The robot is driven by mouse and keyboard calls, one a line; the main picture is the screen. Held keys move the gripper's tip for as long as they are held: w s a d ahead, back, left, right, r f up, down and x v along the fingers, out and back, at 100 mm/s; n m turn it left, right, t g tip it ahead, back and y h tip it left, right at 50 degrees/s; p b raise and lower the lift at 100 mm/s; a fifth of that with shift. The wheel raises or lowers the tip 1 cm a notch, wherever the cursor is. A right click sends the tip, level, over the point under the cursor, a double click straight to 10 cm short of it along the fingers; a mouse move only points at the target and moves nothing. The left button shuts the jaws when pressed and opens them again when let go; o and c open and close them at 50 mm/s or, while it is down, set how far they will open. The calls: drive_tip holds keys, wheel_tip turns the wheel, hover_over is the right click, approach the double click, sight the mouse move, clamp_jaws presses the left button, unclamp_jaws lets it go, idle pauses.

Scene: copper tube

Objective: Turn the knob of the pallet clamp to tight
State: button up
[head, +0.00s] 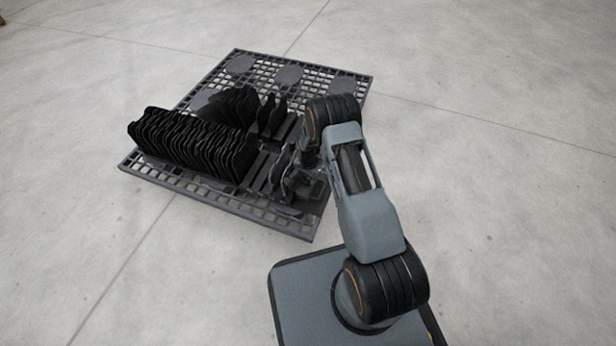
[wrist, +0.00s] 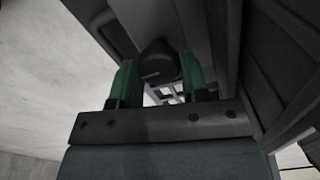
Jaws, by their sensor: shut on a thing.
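A dark round knob (wrist: 158,62) with a pale mark line on its face shows in the wrist view. My gripper (wrist: 158,72) has a green finger on each side of the knob and is shut on it. In the head view my gripper (head: 303,178) is low over the right part of the pallet (head: 275,217), largely hidden by my arm. The knob cannot be made out in the head view. The clamp's dark body (wrist: 215,40) surrounds the knob in the wrist view. I cannot read any tight or loose label.
A long row of black plates (head: 190,145) stands upright on the pallet, left of my gripper. More black plates (head: 232,105) stand behind it. Grey concrete floor around the pallet is clear.

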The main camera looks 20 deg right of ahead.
drive_tip(key=o, duration=0.9)
wheel_tip(320, 180, up, 14)
drive_tip(key=p, duration=0.5)
drive_tip(key=s+r+n+t+p, duration=0.15)
drive_tip(key=s+r+p, duration=0.25)
drive_tip(key=r+p, duration=1.05)
drive_tip(key=s+r+n+p, duration=0.3)
drive_tip(key=s+r+p, duration=0.1)
drive_tip(key=r, duration=2.1)
drive_tip(key=s+r+n+p, duration=0.1)
drive_tip(key=s+r+p, duration=0.3)
drive_tip(key=r, duration=0.4)
drive_tip(key=s+r+n+t+p, duration=0.1)
drive_tip(key=s+r+n+p, duration=0.1)
drive_tip(key=s+r+p, duration=0.3)
drive_tip(key=s+r+n+t+p, duration=0.1)
drive_tip(key=s+r+p, duration=0.4)
drive_tip(key=r, duration=0.5)
drive_tip(key=shift+s+r+n, duration=0.3)
drive_tip(key=shift+s+n, duration=0.25)
drive_tip(key=shift+s, duration=0.2)
